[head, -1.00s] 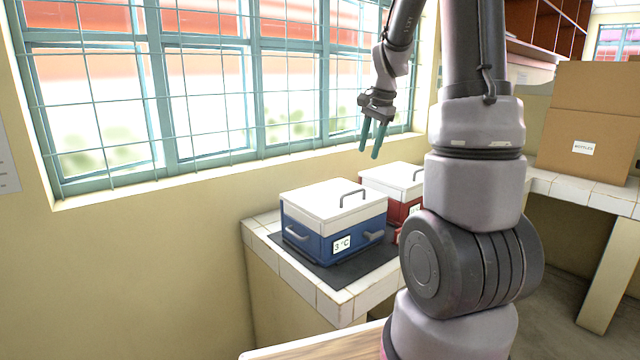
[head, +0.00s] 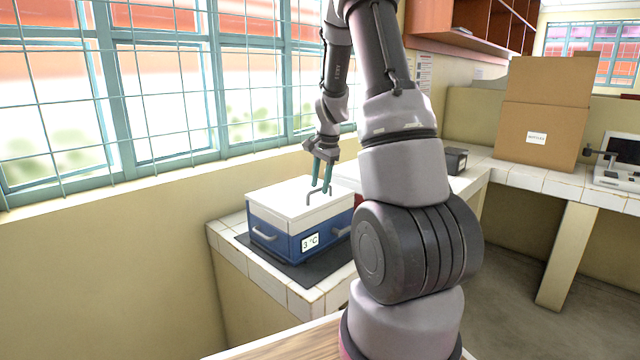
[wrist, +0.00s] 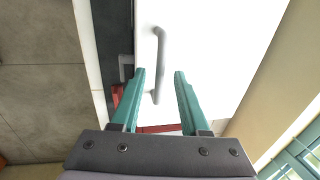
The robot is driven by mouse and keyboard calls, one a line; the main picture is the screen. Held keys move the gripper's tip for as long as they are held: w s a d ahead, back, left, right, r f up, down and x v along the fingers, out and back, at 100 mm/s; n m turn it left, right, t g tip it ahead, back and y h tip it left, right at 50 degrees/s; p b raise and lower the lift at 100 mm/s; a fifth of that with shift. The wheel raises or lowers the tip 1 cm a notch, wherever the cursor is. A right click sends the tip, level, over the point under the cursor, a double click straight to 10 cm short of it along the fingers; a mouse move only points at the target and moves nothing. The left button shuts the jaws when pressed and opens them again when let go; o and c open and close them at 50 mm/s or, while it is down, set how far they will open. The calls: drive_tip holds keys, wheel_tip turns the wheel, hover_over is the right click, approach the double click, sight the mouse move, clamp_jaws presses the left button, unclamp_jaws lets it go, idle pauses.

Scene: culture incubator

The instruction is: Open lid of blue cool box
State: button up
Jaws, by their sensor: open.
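The blue cool box (head: 272,239) stands on a dark mat, with a "3 °C" label and grey side handles. Its white lid (head: 280,200) sits flat on it, closed. A grey bar handle (head: 312,196) stands on the lid, also seen in the wrist view (wrist: 161,45). My gripper (head: 321,190) has teal fingers, pointing down at this handle. In the wrist view my gripper (wrist: 160,73) is open, and the handle's near end lies between the fingers, closer to the left one. I cannot tell whether either finger touches it.
A red box (head: 350,184) stands right behind the blue one, mostly hidden by my arm. The dark mat (head: 313,271) lies on a white tiled counter (head: 226,240). A barred window (head: 165,100) and wall rise behind. A cardboard box (head: 540,110) stands far right.

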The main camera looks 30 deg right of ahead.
drive_tip(key=shift+f, duration=0.1)
clamp_jaws()
idle(1.4)
